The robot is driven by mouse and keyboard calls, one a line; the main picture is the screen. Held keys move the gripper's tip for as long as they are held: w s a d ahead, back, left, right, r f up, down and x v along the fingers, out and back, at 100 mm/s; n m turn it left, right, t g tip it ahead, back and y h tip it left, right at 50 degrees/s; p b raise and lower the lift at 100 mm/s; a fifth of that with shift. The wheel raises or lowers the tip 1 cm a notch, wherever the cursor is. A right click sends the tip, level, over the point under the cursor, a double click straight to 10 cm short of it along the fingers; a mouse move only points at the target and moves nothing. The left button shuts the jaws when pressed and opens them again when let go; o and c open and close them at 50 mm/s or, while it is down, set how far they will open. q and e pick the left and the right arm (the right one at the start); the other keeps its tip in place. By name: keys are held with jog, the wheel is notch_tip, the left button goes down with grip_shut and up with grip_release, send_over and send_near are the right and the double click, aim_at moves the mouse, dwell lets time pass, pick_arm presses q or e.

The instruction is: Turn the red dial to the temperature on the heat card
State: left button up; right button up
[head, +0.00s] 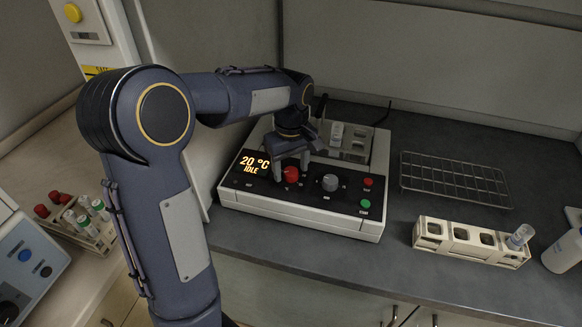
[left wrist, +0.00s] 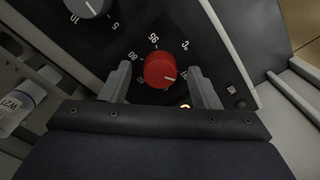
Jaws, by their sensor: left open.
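The red dial (head: 291,174) sits on the black front panel of the white instrument (head: 300,217). The lit display (head: 254,164) beside it reads 20 °C and IDLE. My left gripper (head: 291,166) is at the red dial from above. In the left wrist view the red dial (left wrist: 160,70) lies between the two open grey fingers (left wrist: 160,85), with a gap on each side. Its white mark points right and slightly down; 80 and 95 show around it, while other numbers are partly hidden by the fingers. I cannot make out a heat card. My right gripper is not in view.
A grey dial (head: 330,183) and red (head: 368,181) and green (head: 365,203) buttons are right of the red dial. A tube rack (head: 470,241) and wire rack (head: 455,180) stand on the dark bench. Another tube rack (head: 88,228) is at left.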

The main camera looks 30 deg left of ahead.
pick_arm(q)
jog(key=shift+f, duration=0.3)
jog(key=c, duration=1)
jog(key=shift+m, duration=0.3)
